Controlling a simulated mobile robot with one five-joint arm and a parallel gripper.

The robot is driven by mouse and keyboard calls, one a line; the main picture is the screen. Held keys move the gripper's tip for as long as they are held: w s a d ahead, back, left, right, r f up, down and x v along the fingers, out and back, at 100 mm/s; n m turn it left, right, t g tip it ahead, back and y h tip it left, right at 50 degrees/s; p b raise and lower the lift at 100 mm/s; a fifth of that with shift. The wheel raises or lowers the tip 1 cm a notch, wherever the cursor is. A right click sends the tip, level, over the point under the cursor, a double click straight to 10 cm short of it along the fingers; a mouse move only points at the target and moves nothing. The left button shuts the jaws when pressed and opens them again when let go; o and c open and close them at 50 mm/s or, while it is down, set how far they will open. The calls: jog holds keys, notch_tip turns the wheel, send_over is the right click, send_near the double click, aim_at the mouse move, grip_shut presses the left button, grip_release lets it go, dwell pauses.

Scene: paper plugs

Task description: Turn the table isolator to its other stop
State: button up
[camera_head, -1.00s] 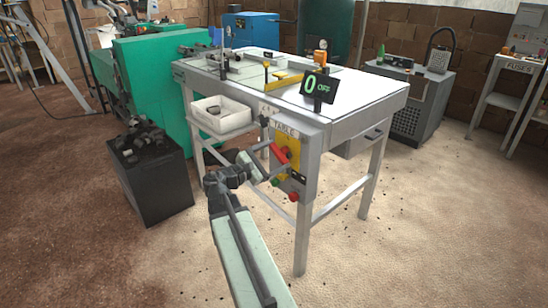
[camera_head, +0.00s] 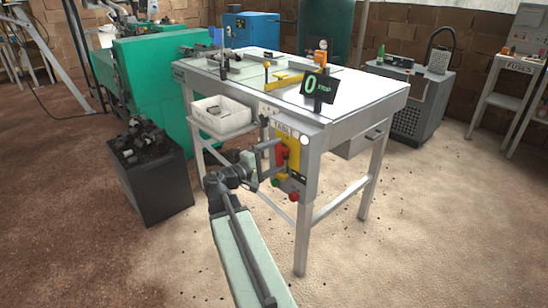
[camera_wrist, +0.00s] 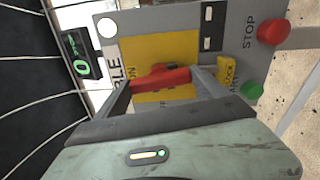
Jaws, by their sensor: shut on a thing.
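The table isolator is a red handle (camera_wrist: 160,77) on a yellow plate (camera_wrist: 170,48), on a grey panel (camera_head: 312,160) at the table's front corner. In the head view the red handle (camera_head: 281,155) stands near upright, partly hidden by my gripper (camera_head: 272,155). In the wrist view the two fingers of my gripper (camera_wrist: 163,88) are on either side of the handle, shut on it. The handle lies across that picture, near the letters "ON"; part of the plate's lettering is hidden. A round white lamp (camera_head: 304,140) shows at the panel's upper right.
A small display (camera_head: 319,85) on the table reads "0 STOP". A white bin (camera_head: 222,126) hangs left; a dark crate (camera_head: 160,185) stands on the floor.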

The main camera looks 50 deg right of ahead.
jog(key=shift+r+m, duration=0.1)
jog(key=shift+m, duration=0.6)
jog(key=o, duration=1.3)
jog(key=a, duration=0.7)
jog(key=shift+w+a, duration=0.3)
jog(key=shift+a, duration=0.05)
